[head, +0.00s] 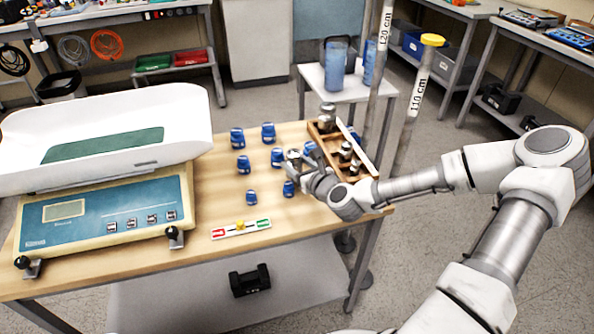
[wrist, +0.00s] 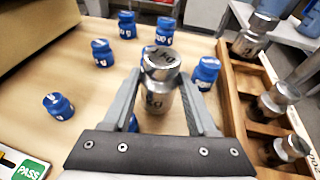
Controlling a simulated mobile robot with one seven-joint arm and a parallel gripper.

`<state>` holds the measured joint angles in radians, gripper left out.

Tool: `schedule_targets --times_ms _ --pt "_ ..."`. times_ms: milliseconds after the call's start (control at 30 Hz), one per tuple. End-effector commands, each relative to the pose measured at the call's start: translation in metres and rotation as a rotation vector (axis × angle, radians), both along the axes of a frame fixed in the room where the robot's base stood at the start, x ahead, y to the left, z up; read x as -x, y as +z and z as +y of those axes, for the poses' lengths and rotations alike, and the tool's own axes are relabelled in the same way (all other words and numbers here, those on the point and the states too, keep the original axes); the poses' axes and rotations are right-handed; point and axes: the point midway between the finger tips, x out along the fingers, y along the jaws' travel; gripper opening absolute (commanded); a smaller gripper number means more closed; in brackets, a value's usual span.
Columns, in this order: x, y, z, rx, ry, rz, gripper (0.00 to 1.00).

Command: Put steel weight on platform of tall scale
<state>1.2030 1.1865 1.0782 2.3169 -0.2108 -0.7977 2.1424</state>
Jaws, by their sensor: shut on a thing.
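My gripper (head: 308,160) (wrist: 160,88) is shut on a steel weight (wrist: 161,70), one finger on each side. The weight is a shiny cylinder with a rounded knob and "kg" lettering. It also shows in the head view (head: 293,155), partly hidden by the gripper, over the wooden table among blue weights. Whether its base touches the table cannot be told. A scale with a white tray (head: 180,120) and a blue display panel (head: 90,215) stands on the left of the table. Which scale is the tall one is unclear.
A wooden rack (head: 316,137) (wrist: 232,105) with several steel weights lies to the right. Several blue weights (head: 243,165) (wrist: 103,53) stand around the gripper. A red-green slider panel (head: 241,229) lies at the front. Poles marked 120 cm (head: 382,55) and 110 cm (head: 416,95) rise behind.

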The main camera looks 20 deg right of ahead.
Motion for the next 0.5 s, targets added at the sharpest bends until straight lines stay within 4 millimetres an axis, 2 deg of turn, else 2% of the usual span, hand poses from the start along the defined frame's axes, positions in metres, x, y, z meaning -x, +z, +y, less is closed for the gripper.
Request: schedule_targets --times_ms 100,500 --pt "-0.0011 -0.0108 0.0005 0.002 0.001 -0.006 0.00" --pt "-0.0011 -0.0138 0.0000 0.001 0.001 -0.007 0.00"
